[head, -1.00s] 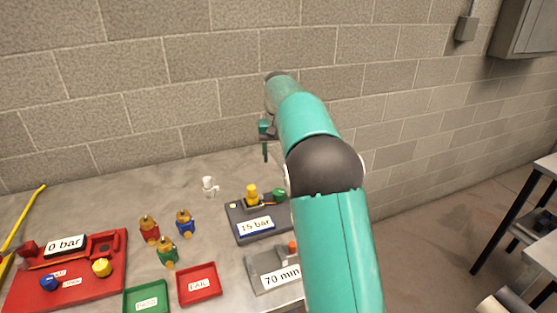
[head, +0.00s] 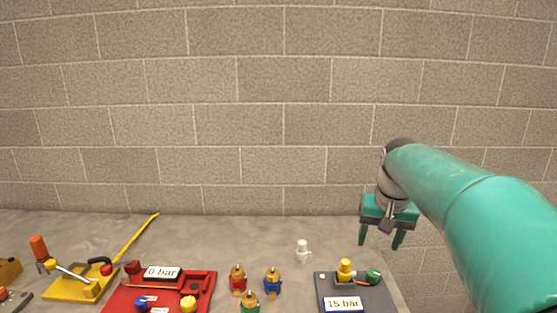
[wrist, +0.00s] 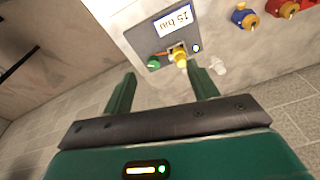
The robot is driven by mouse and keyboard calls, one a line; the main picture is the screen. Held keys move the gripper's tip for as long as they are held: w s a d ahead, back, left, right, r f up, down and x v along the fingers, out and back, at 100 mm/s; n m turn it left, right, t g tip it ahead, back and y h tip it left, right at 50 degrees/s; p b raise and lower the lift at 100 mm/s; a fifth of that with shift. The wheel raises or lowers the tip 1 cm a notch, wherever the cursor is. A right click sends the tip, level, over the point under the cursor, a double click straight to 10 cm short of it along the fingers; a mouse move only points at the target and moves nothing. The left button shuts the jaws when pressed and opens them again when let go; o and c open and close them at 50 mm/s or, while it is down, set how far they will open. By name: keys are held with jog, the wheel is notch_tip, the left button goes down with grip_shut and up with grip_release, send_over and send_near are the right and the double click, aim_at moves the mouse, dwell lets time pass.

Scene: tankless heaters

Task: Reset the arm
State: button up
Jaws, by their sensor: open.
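My gripper (head: 381,243) is at the right in the head view, at the end of my teal arm. It hangs above the back right end of the bench, fingers down, near the grey 15 bar station (head: 362,292). In the wrist view my gripper (wrist: 163,90) has its two green fingers spread, with nothing held between them. The 15 bar station also shows in the wrist view (wrist: 135,38), beyond the fingertips, with a yellow knob (wrist: 180,58) and a green knob (wrist: 154,62).
On the bench (head: 220,235) stand a white fitting (head: 302,250), a red valve (head: 237,280), a blue valve (head: 272,281) and a green valve (head: 250,302). A red 0 bar station (head: 203,288) and a yellow lever device (head: 72,285) stand left. A block wall (head: 230,110) rises behind.

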jog(key=s+a+f+t, duration=0.1)
jog(key=s+a+f, duration=0.1)
jog(key=s, duration=0.5)
jog(key=s+a+f+n+t, duration=0.1)
jog(key=s+a+f, duration=0.1)
jog(key=s, duration=0.6)
jog(key=s+a+f+n+t, duration=0.1)
jog(key=s+a+f, duration=0.1)
jog(key=s, duration=0.6)
jog(key=shift+s+a, duration=0.25)
jog(key=shift+a, duration=0.15)
jog(key=shift+f, duration=0.1)
dwell(1.0)
